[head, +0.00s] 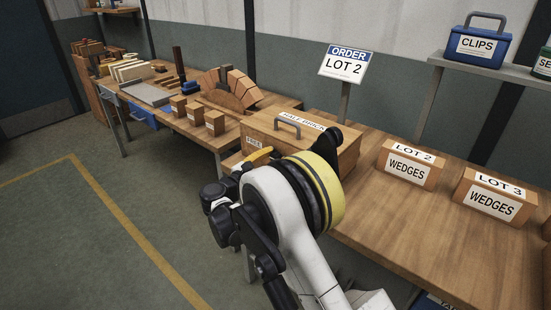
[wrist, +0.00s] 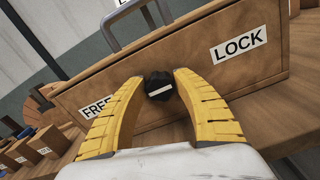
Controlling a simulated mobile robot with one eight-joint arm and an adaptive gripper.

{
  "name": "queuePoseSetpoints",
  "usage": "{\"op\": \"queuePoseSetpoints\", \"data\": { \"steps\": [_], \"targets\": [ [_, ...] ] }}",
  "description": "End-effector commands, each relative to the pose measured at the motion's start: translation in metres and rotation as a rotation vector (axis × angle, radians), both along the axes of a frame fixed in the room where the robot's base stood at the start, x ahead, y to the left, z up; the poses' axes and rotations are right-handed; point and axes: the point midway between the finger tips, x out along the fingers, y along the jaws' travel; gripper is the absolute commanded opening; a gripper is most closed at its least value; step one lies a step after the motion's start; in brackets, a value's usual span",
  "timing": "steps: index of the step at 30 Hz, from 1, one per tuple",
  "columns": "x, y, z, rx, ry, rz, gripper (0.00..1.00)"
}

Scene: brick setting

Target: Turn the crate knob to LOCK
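The crate (head: 331,141) is a wooden box with a grey top handle, standing on the bench. In the wrist view its front face (wrist: 215,85) carries a FREE label (wrist: 97,106) at left and a LOCK label (wrist: 238,45) at right. A black knob (wrist: 158,86) with a white bar sits between the labels. In the head view my arm hides the knob and the LOCK label.
A LOT 2 wedges box (head: 409,165) and a LOT 3 wedges box (head: 494,196) stand on the bench to the right. An ORDER LOT 2 sign (head: 346,64) stands behind the crate. Several small blocks (head: 196,113) sit on the bench at left.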

Motion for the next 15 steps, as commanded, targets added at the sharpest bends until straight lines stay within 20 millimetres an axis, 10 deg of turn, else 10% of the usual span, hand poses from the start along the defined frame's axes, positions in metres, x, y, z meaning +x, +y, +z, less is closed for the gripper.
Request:
{"op": "queuePoseSetpoints", "data": {
  "steps": [3, 15],
  "targets": [
    [-0.0001, 0.0001, -0.0001, 0.000, 0.000, 0.000, 0.02],
    [-0.0001, 0.0000, -0.0001, 0.028, -0.022, 0.000, 0.01]
  ]
}}
